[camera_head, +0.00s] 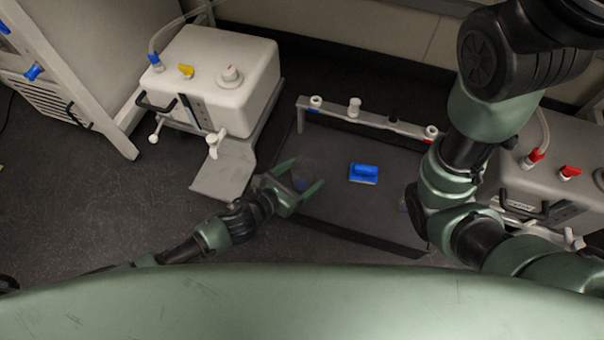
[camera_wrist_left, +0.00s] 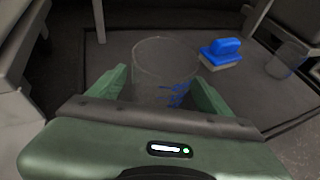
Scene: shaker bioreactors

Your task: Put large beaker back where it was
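The large beaker (camera_head: 302,172) is clear glass with blue markings. It also shows in the left wrist view (camera_wrist_left: 165,68), upright between my fingers. My left gripper (camera_head: 299,177) is over the left part of the dark tray-like platform (camera_head: 350,222). Its green fingers (camera_wrist_left: 160,88) flank the beaker closely on both sides and appear shut on it. The beaker's lower part is hidden by my gripper, so I cannot tell whether it touches the platform. My right arm is at the right, but its gripper is not in view.
A blue-handled block (camera_head: 363,174) lies on the platform, and a smaller glass vessel (camera_wrist_left: 289,59) stands beyond it. A rail (camera_head: 375,123) with knobs runs along the platform's back. White machines stand left (camera_head: 225,85) and grey-white right (camera_head: 520,170).

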